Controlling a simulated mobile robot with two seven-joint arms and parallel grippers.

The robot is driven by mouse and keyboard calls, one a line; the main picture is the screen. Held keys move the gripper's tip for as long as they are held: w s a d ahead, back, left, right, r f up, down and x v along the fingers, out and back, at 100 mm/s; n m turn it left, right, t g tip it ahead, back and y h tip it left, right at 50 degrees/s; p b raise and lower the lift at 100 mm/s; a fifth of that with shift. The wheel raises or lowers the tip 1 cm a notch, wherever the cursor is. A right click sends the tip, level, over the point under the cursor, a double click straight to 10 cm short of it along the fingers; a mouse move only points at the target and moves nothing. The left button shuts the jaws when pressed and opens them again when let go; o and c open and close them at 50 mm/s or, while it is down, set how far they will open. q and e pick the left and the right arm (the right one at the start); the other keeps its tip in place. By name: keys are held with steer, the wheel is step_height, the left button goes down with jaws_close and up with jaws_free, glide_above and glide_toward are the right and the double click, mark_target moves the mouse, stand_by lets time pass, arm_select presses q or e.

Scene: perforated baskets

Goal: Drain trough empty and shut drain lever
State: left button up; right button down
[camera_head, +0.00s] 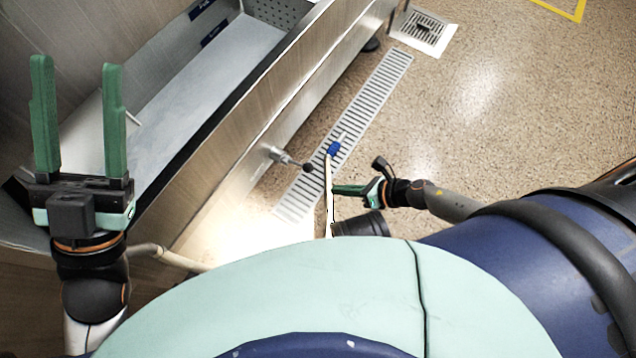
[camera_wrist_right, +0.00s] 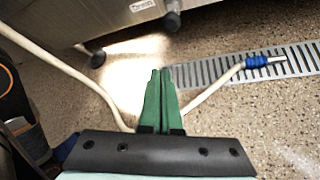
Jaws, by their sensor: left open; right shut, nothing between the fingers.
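The steel trough (camera_head: 246,135) runs diagonally across the left of the head view. Its inside looks pale grey, and I cannot tell whether liquid is in it. A metal drain fitting with a lever (camera_head: 280,154) sticks out of its front wall and ends in a dark knob; I cannot tell the lever's setting. My left gripper (camera_head: 77,62) is open and empty, fingers pointing up the picture, over the trough's near-left end. My right gripper (camera_head: 335,189) is shut and empty, low over the floor in front of the trough. Its green fingers also show together in the right wrist view (camera_wrist_right: 160,72).
A cream hose (camera_head: 328,190) with a blue fitting (camera_head: 333,149) passes close to my right gripper, its end over the floor grate (camera_head: 375,95). A square floor drain (camera_head: 424,31) lies at the top. The speckled floor to the right is clear.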

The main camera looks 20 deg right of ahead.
mark_target(297, 164)
steer(key=w+a+f+m+b, duration=0.1)
steer(key=w+a+f+b, duration=0.4)
steer(key=a+f, duration=0.15)
steer(key=shift+w+d+r+p, duration=0.15)
steer(key=shift+w+d+r, duration=0.15)
steer(key=shift+r, duration=0.25)
steer(key=shift+w+d+r+p, duration=0.1)
steer(key=shift+w+d+r, duration=0.2)
steer(key=shift+r, duration=0.2)
steer(key=shift+w+d+r+p, duration=0.15)
steer(key=shift+w+d+r, duration=0.15)
steer(key=shift+r, duration=0.25)
